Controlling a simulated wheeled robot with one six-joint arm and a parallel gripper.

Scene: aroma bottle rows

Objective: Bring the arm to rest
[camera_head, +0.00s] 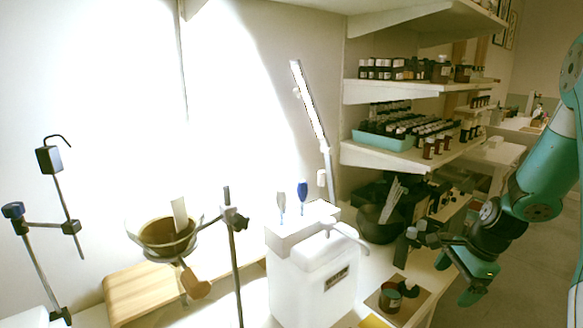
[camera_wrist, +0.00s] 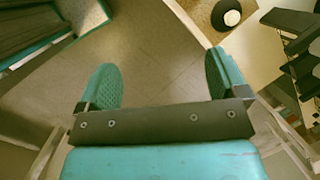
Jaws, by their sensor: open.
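My arm reaches in from the right edge of the head view, teal with dark joints. My gripper (camera_head: 458,278) hangs in front of the lower shelf area, to the right of the counter. In the wrist view my gripper (camera_wrist: 165,85) shows two teal fingers spread wide apart. Nothing is between them, and only the floor (camera_wrist: 160,50) shows beyond. The gripper touches no object that I can see.
A brown jar (camera_head: 390,297) with a dark-capped item stands on a board at the counter's right end. A white box-shaped device (camera_head: 310,285) stands left of it. Shelves (camera_head: 400,158) hold rows of small bottles behind. Open floor (camera_head: 535,270) lies to the right.

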